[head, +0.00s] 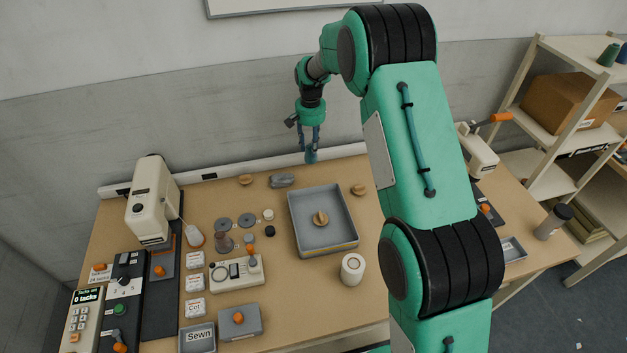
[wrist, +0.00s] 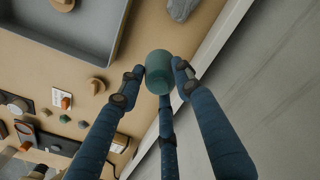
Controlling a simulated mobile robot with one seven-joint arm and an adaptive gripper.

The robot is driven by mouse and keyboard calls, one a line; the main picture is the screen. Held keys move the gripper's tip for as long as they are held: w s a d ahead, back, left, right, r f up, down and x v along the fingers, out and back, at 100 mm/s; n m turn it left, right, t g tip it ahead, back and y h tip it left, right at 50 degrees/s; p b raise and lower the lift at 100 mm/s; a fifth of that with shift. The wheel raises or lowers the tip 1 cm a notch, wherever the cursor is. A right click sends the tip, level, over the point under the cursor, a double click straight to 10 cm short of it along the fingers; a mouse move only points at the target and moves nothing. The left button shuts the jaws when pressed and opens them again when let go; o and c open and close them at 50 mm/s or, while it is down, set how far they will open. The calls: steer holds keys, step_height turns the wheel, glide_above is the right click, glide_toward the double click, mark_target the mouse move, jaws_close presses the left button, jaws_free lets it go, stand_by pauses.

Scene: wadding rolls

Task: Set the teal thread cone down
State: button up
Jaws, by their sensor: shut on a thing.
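My gripper (head: 312,140) hangs from my arm near the back wall, above the back of the table, behind and slightly left of the grey tray. Its blue fingers also show in the wrist view (wrist: 158,80), shut on the teal thread cone (wrist: 158,63). The cone shows its rounded teal end between the fingertips. In the head view the cone is small and hard to tell from the fingers. It appears held above the tabletop; the exact height cannot be told.
A grey tray (head: 350,237) with a wooden piece (head: 320,218) inside stands mid-table. A grey stone-like lump (head: 281,180) and small wooden pieces (head: 245,180) (head: 359,190) lie near the back edge. A white roll (head: 352,268) stands in front.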

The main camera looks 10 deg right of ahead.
steer(key=shift+w+d, duration=0.1)
steer(key=shift+d, duration=0.4)
steer(key=shift+f+b, duration=0.6)
steer(key=shift+f, duration=1.9)
steer(key=shift+f+b, duration=0.55)
steer(key=shift+f, duration=1.95)
steer(key=shift+f, duration=0.1)
steer(key=o, duration=1.2)
steer(key=shift+o, duration=0.2)
